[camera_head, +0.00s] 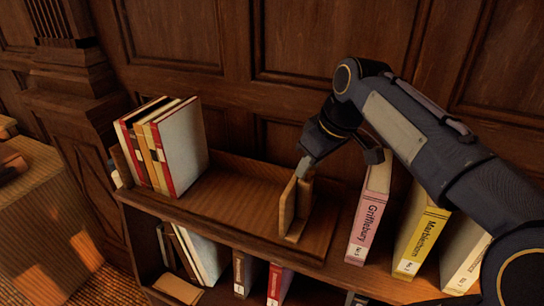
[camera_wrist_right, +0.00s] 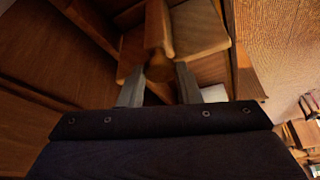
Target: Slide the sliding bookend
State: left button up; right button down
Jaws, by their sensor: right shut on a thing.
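The sliding bookend (camera_head: 287,209) is a small upright wooden piece in a wooden book trough (camera_head: 237,197) on top of the low bookcase. It stands near the trough's right end, apart from the leaning books at the left. My right gripper (camera_head: 305,172) reaches down to the bookend's top from behind and is shut on it. In the right wrist view, the two grey fingers of my right gripper (camera_wrist_right: 160,75) close around a brown wooden part of the bookend (camera_wrist_right: 158,30). The exact contact is partly hidden. My left gripper is not in view.
Several books (camera_head: 180,147) lean at the trough's left end. Bare trough floor lies between them and the bookend. A pink book (camera_head: 368,222) and a yellow book (camera_head: 421,240) stand to the right. More books (camera_head: 200,252) fill the shelf below. A panelled wall (camera_head: 280,45) rises behind.

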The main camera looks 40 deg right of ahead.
jog(key=s, duration=0.1)
jog(key=s+d, duration=0.1)
jog(key=s, duration=0.1)
jog(key=s+d, duration=0.1)
jog(key=s, duration=0.1)
jog(key=shift+s+d, duration=0.15)
jog(key=shift+s, duration=0.05)
jog(key=c, duration=1.5)
grip_release()
jog(key=o, duration=0.4)
jog(key=shift+s, duration=0.2)
jog(key=shift+w, duration=0.1)
jog(key=v, duration=0.8)
jog(key=shift+p, duration=0.3)
jog(key=shift+f, duration=0.1)
